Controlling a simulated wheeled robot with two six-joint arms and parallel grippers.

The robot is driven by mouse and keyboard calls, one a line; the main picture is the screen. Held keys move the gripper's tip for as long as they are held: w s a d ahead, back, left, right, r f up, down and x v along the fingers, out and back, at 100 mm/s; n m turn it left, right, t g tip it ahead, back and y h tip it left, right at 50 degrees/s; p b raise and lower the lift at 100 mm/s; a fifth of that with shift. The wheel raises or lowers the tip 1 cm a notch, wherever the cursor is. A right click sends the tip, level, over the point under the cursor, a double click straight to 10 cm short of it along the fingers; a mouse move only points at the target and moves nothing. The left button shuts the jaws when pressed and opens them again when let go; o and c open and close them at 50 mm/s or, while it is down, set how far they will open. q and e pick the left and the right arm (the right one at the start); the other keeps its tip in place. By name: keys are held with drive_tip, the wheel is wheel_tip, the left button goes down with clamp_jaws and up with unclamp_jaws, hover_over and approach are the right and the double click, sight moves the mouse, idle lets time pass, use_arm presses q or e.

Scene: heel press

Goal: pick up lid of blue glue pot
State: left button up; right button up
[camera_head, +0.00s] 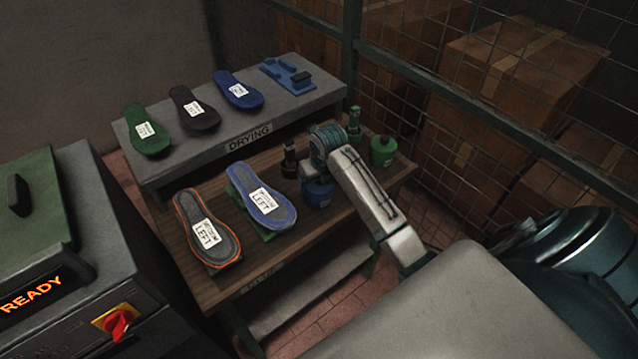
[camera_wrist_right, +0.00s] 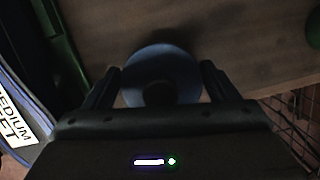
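The blue glue pot (camera_head: 319,194) stands on the wooden bench, with its top hidden by my right arm in the head view. In the right wrist view its round blue lid (camera_wrist_right: 160,62) with a dark knob (camera_wrist_right: 159,94) lies between the fingers. My right gripper (camera_wrist_right: 161,78) points down over the pot, its fingers wide apart on either side of the lid. It looks open; whether a finger touches the rim is hard to tell. My left gripper is not in view.
A green pot (camera_head: 383,152) stands to the right and a dark bottle (camera_head: 290,160) to the left. A green bottle (camera_head: 354,122) is behind. Blue (camera_head: 262,206) and orange-edged (camera_head: 206,230) soles lie on the bench (camera_head: 345,217). A drying shelf (camera_head: 190,165) stands behind; a wire fence is at right.

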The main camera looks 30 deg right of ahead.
idle(0.3)
drive_tip(key=shift+r+b, duration=0.45)
drive_tip(key=shift+r, duration=0.1)
wheel_tip(320, 180, up, 2)
drive_tip(key=shift+r+b, duration=0.1)
drive_tip(key=shift+b, duration=0.65)
drive_tip(key=s+a, duration=0.2)
drive_tip(key=s, duration=0.2)
drive_tip(key=s+a+r, duration=0.1)
drive_tip(key=s+a, duration=0.1)
drive_tip(key=s, duration=0.3)
drive_tip(key=s+a+r, duration=0.1)
drive_tip(key=s+a, duration=0.2)
drive_tip(key=s, duration=0.2)
drive_tip(key=shift+s+a+r, duration=0.1)
drive_tip(key=shift+s+r, duration=0.05)
